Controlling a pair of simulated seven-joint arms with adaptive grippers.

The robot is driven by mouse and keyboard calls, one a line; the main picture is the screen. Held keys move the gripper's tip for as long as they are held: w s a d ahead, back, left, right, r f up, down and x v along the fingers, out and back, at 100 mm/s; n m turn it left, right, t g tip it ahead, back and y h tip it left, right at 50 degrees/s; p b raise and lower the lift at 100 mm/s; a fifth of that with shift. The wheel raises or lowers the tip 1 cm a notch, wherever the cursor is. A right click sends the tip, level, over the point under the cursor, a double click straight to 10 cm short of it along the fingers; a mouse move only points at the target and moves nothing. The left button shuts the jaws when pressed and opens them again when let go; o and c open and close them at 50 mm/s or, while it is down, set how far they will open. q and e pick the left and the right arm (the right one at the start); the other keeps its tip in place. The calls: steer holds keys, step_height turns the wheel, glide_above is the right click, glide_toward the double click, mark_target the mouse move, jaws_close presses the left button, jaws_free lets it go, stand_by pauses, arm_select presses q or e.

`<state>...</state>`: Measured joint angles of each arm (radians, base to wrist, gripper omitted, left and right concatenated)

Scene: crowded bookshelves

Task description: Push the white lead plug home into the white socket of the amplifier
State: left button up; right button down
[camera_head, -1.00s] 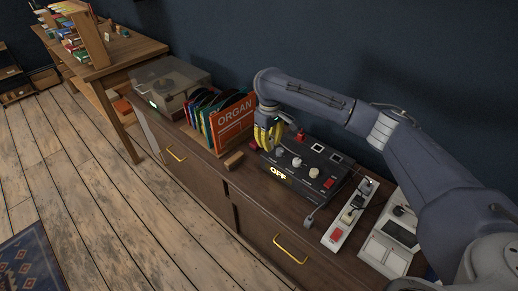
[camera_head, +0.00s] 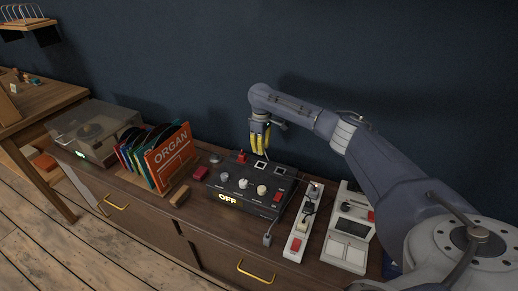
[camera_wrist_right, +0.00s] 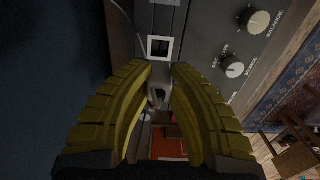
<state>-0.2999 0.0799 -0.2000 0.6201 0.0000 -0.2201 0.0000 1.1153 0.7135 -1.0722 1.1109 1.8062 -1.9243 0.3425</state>
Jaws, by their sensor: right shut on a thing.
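The amplifier (camera_head: 250,188) is a black box with several knobs and a lit OFF sign, on the cabinet top. Its white-framed square socket (camera_head: 261,166) is on the top face near the back; in the right wrist view the white socket (camera_wrist_right: 160,47) lies just past the fingertips. My right gripper (camera_head: 260,151) points down above this socket, its yellow fingers (camera_wrist_right: 163,68) shut on a pale grey-white plug (camera_wrist_right: 157,88). The plug is mostly hidden between the fingers, and looks apart from the socket. My left gripper is not in view.
A red plug (camera_head: 241,156) stands at the amplifier's back left. A second pale-framed socket (camera_head: 280,170) is to the right. Records (camera_head: 168,157) stand left of the amplifier; a power strip (camera_head: 300,228) and a white device (camera_head: 350,228) are at right.

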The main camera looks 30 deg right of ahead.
stand_by(0.4)
steer(key=shift+r, duration=0.1)
steer(key=shift+s, duration=0.1)
glide_above(261, 162)
steer(key=s+a, duration=0.1)
steer(key=s, duration=0.1)
steer(key=shift+f, duration=2.8)
steer(key=shift+f, duration=1.6)
steer(key=c, duration=1.2)
jaws_free()
step_height(261, 162, up, 12)
steer(key=shift+w, duration=0.1)
